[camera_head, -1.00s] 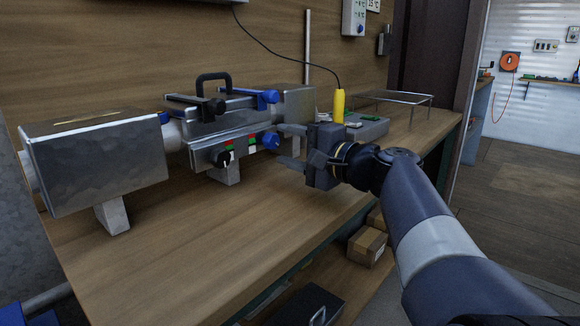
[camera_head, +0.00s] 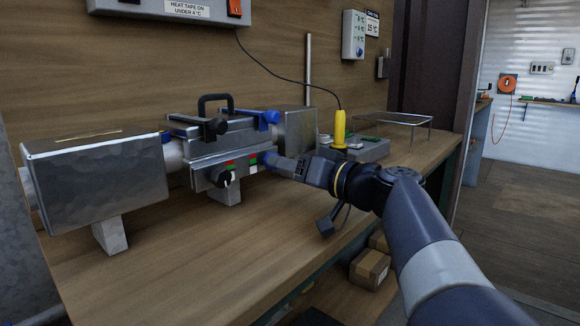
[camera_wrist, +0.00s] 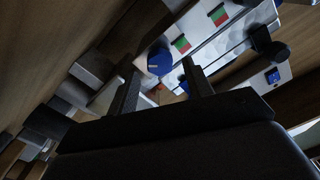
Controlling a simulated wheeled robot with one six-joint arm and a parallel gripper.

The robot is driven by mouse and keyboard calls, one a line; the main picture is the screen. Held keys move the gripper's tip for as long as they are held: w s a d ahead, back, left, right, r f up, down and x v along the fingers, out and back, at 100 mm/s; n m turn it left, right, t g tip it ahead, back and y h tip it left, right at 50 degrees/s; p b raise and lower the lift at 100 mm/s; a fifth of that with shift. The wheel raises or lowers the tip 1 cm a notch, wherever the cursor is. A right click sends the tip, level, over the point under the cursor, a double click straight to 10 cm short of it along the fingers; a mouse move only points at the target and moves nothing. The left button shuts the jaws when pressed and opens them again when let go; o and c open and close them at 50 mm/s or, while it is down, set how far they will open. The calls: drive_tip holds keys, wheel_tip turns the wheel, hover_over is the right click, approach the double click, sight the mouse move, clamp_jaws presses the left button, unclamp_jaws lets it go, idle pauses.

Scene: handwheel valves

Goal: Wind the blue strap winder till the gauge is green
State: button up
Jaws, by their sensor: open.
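The blue strap winder, a small blue knob (camera_head: 269,158), sits on the front right of a metal housing, partly covered by my gripper. In the wrist view the blue knob (camera_wrist: 160,61) shows between the fingertips. My gripper (camera_head: 281,166) is open at the knob; I cannot tell whether the fingers touch it. The gripper fingers (camera_wrist: 162,72) frame the knob from below in the wrist view. A red-and-green gauge (camera_head: 253,159) is just left of the knob. A second such gauge (camera_head: 229,164) is above a black knob (camera_head: 223,177). No pointer reading is legible.
The metal housing (camera_head: 205,160) carries a black handle (camera_head: 214,98) and blue clamps (camera_head: 268,117) on top. A large metal box (camera_head: 95,180) is to the left. A yellow tool (camera_head: 340,127) stands behind my wrist. The bench front is clear.

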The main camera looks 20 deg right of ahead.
drive_tip(key=shift+n, duration=0.5)
drive_tip(key=shift+w, duration=0.1)
drive_tip(key=shift+x, duration=0.95)
